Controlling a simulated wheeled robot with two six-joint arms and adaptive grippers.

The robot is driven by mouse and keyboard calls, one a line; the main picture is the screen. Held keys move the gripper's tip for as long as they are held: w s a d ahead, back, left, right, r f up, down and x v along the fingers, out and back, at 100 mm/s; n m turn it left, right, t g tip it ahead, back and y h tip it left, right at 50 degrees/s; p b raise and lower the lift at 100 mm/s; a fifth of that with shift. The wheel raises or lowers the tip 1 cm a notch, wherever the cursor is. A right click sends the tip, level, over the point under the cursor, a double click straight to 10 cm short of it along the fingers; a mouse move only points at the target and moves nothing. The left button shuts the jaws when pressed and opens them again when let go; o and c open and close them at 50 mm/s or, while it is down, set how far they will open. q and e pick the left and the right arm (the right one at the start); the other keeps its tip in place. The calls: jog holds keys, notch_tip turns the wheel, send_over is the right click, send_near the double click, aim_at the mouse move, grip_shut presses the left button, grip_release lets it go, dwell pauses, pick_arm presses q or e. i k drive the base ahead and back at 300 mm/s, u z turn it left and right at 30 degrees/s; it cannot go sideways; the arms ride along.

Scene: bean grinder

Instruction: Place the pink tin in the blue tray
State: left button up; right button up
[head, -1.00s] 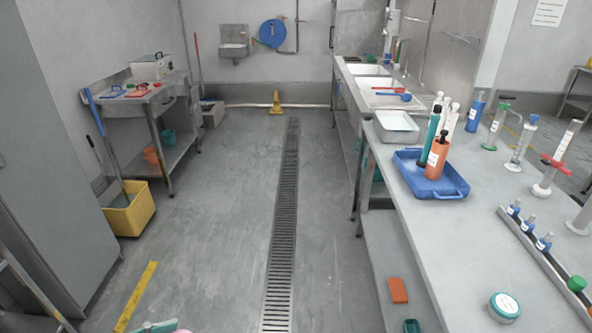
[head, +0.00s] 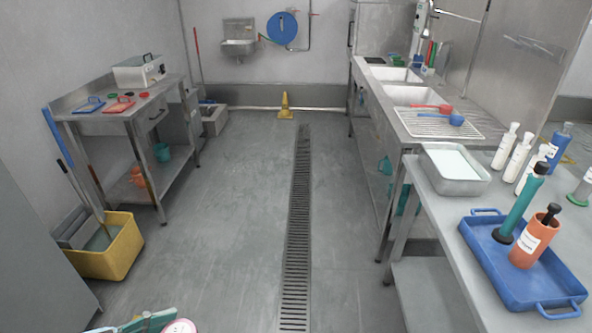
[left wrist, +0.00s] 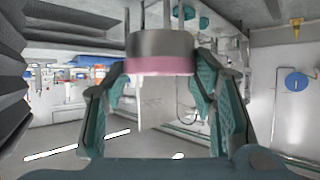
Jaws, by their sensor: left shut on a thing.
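My left gripper (left wrist: 165,95) is shut on the pink tin (left wrist: 160,66), which has a grey band and a pink band in the left wrist view. In the head view the gripper (head: 145,322) and part of the pink tin (head: 180,326) show at the bottom edge, left of centre, above the floor. The blue tray (head: 490,262) lies on the steel bench at the right, well apart from the tin. A teal bottle (head: 522,208) and an orange container (head: 533,240) stand in the tray. My right gripper is out of view.
A metal pan (head: 455,182) and several white bottles (head: 518,158) stand behind the tray on the bench. A sink counter (head: 412,120) lies beyond. The floor aisle (head: 225,210) is clear.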

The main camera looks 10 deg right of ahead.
aim_at(530, 290)
jog(key=i, duration=1.65)
jog(key=z, duration=4.55)
